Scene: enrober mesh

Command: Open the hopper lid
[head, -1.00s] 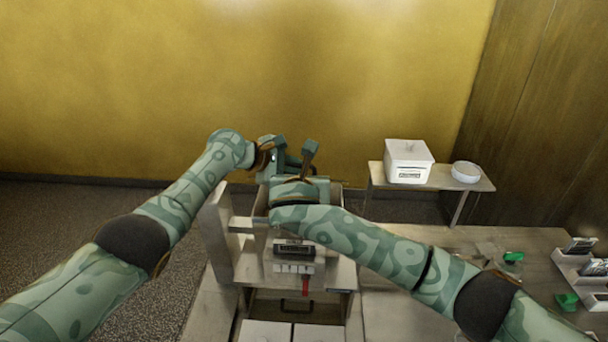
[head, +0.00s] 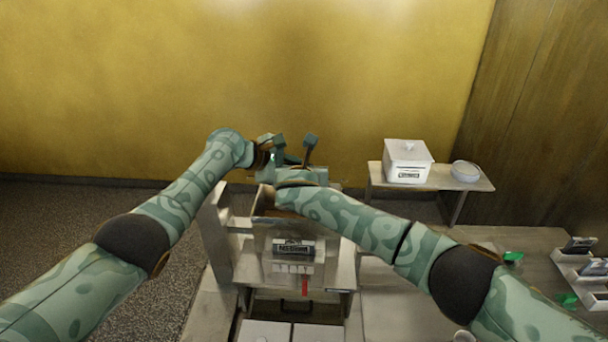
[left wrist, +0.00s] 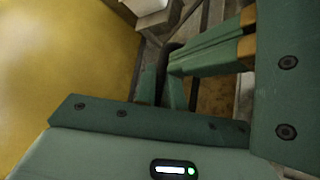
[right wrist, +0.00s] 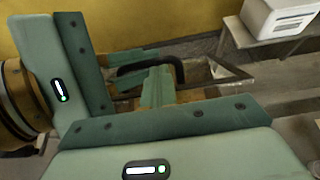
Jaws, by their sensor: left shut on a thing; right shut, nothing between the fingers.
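The machine with the hopper (head: 262,222) stands at the centre of the head view, partly covered by my right arm. A black bar handle (right wrist: 172,64) arches over the hopper top in the right wrist view; it also shows in the left wrist view (left wrist: 166,54). My left gripper (left wrist: 163,90) is shut on this handle. My right gripper (right wrist: 156,82) is shut and empty, its fingers close beside the handle; I cannot tell if they touch it. Both grippers (head: 272,150) (head: 306,160) crowd together in the head view, and most of the lid is hidden behind them.
A small side table (head: 445,181) at the back right holds a white lidded box (head: 408,165) and a white bowl (head: 466,171). A red lever (head: 305,285) hangs on the machine's front. Racks (head: 580,268) and green pieces (head: 513,257) lie on the right bench. The left floor is clear.

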